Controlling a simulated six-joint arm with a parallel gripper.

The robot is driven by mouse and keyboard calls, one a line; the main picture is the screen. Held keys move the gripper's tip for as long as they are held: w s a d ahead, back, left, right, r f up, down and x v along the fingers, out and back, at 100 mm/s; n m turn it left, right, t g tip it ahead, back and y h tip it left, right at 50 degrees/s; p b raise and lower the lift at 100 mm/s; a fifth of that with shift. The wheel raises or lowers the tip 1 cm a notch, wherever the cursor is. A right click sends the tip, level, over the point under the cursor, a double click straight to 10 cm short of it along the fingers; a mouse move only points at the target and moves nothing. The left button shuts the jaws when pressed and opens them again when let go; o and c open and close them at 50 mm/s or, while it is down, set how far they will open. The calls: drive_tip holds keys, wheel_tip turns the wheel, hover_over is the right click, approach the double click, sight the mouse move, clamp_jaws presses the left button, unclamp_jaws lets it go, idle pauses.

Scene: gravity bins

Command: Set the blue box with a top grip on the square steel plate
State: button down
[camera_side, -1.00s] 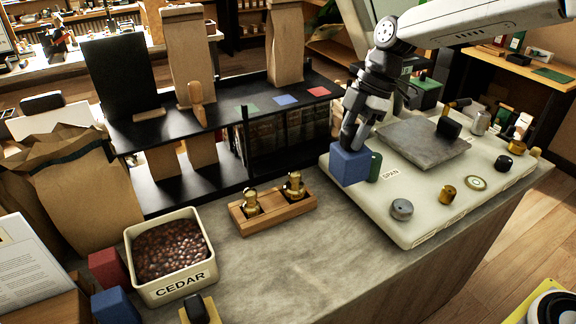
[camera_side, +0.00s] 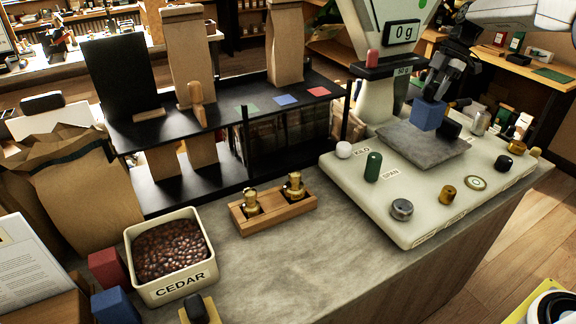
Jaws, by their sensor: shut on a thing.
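My gripper (camera_side: 435,97) is shut on a blue box (camera_side: 427,117) from above. The box is upright over the back part of the square grey steel plate (camera_side: 419,147). I cannot tell whether the box's underside touches the plate or hangs just above it. The plate lies on the cream scale base (camera_side: 395,215). A second blue box (camera_side: 114,306) sits at the lower left of the counter.
A display (camera_side: 402,32) reading 0 g stands behind the plate. A green cylinder (camera_side: 373,167), a white ball (camera_side: 343,150) and several knobs are on the scale base. A bin of beans labelled CEDAR (camera_side: 180,288) and a red box (camera_side: 107,268) stand left.

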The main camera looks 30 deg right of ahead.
sight(433, 112)
drive_tip(key=shift+s+d, duration=0.15)
drive_tip(key=shift+d, duration=0.65)
drive_tip(key=shift+f, duration=0.1)
drive_tip(key=shift+f, duration=2.95)
drive_tip(key=shift+f, duration=0.45)
drive_tip(key=shift+c, duration=1)
unclamp_jaws()
drive_tip(key=v, duration=0.7)
drive_tip(key=shift+d+r, duration=0.2)
drive_tip(key=shift+r, duration=0.1)
